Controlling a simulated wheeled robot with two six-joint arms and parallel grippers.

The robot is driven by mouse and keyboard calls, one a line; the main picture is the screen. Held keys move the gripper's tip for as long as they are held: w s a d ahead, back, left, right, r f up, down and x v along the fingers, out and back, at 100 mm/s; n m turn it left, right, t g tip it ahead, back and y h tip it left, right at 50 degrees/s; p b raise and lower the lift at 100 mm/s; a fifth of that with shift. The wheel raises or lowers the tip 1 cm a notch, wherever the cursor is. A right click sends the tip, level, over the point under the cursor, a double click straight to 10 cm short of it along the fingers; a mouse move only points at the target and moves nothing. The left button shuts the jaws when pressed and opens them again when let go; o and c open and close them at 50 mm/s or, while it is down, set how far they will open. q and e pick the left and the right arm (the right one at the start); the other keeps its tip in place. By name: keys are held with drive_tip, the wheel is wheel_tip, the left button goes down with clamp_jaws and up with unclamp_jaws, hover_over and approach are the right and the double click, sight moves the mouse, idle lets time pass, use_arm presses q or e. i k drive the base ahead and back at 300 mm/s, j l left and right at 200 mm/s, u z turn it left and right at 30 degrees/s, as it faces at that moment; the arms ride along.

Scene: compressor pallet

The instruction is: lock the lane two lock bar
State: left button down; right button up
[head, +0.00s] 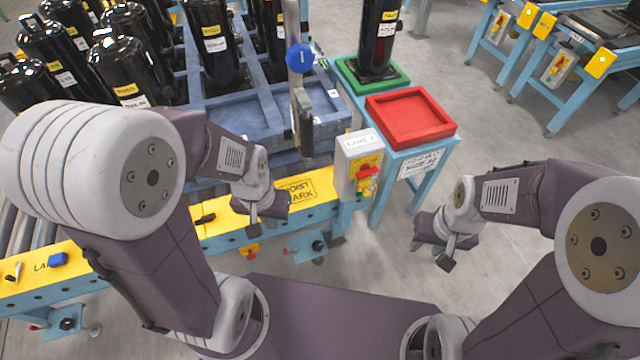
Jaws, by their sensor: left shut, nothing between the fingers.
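A yellow-topped rail (225,225) runs along the front of the conveyor, with lettering that starts "LA" at its left end. A small blue block (58,259) and a black lever-like part (205,218) sit on it. I cannot tell which part is the lane two lock bar; my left arm hides some of the rail. My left gripper (254,217) is shut and empty, over or just in front of the rail near the "HOIST PARK" marking; contact cannot be made out. My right gripper (431,254) looks open and empty over the floor, right of the rail.
A grey control box (352,142) with a red handle stands at the rail's right end. A hanging post with a blue disc (300,57) is above the blue pallet (240,115). Black compressors stand behind. A red tray (410,117) and green tray (345,75) lie right.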

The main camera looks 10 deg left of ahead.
sight(363, 185)
drive_tip(key=k+j, duration=0.2)
drive_tip(key=j, duration=0.4)
drive_tip(key=k+j, duration=0.25)
drive_tip(key=j, duration=0.35)
drive_tip(key=k+j, duration=0.2)
drive_tip(key=j, duration=0.35)
drive_tip(key=k+j, duration=0.25)
drive_tip(key=j, duration=0.35)
drive_tip(key=k+j, duration=0.2)
drive_tip(key=j, duration=0.4)
drive_tip(key=k+j, duration=0.25)
drive_tip(key=j, duration=0.35)
drive_tip(key=k+j, duration=0.2)
drive_tip(key=j, duration=0.4)
drive_tip(key=k+j, duration=0.25)
drive_tip(key=j, duration=0.3)
drive_tip(key=z, duration=1.4)
drive_tip(key=i+l, duration=0.2)
drive_tip(key=i, duration=0.25)
drive_tip(key=i+l, duration=0.2)
drive_tip(key=i, duration=0.3)
drive_tip(key=i+l, duration=0.2)
drive_tip(key=i, duration=0.25)
drive_tip(key=i+l, duration=0.2)
drive_tip(key=i, duration=0.3)
drive_tip(key=i+l, duration=0.2)
drive_tip(key=i, duration=0.25)
drive_tip(key=i+l, duration=0.15)
drive_tip(key=i, duration=0.35)
drive_tip(key=u, duration=0.05)
